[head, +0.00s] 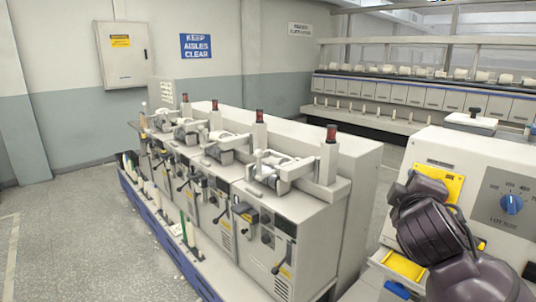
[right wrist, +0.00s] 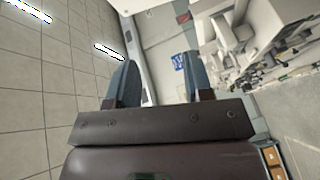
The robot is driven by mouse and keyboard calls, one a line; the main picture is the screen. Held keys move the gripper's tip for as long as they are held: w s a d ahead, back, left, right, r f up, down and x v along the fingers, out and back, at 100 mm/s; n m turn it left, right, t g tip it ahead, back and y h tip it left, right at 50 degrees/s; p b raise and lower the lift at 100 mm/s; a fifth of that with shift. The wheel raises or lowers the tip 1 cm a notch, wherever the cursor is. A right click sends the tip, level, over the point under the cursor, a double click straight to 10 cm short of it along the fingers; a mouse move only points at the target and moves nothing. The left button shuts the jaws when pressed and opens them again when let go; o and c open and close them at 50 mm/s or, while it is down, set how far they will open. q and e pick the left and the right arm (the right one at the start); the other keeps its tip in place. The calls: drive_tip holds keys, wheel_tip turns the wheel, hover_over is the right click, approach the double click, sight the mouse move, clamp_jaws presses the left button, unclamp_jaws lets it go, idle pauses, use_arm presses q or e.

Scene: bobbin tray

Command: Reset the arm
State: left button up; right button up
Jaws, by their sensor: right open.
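My right arm (head: 432,225) is dark and folded up at the lower right of the head view, in front of a cream machine. In the right wrist view my right gripper (right wrist: 160,58) has its two blue-grey fingers well apart, with nothing between them. That view is turned on its side and looks across the room, with ceiling panels and strip lights at the left. My left arm and gripper are in neither view.
The cream machine (head: 465,158) at the right has a blue knob (head: 511,204) and a yellow tray (head: 405,265) low beside my arm. A long row of spinning units (head: 315,225) fills the middle. The floor (head: 75,240) at the left is clear.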

drive_tip(key=w+a+f+t+y, duration=0.2)
drive_tip(key=w+a+f+y, duration=0.1)
drive_tip(key=a+f+y, duration=0.3)
drive_tip(key=s+d+f+m+g+y, duration=0.1)
drive_tip(key=s+f+m, duration=0.1)
drive_tip(key=f, duration=0.6)
drive_tip(key=s+d+f+m+y, duration=0.1)
drive_tip(key=s+f+m+y, duration=0.15)
drive_tip(key=f, duration=0.65)
drive_tip(key=s+d+f+m+g+h+b, duration=0.1)
drive_tip(key=s+d+f+m+g+h, duration=0.1)
drive_tip(key=s+f, duration=1.9)
drive_tip(key=f+m+g+h, duration=0.1)
drive_tip(key=m+g, duration=0.1)
drive_tip(key=g, duration=0.1)
drive_tip(key=shift+s+d+f+m+b, duration=0.35)
drive_tip(key=shift+s+f+b, duration=0.05)
drive_tip(key=shift+c, duration=0.4)
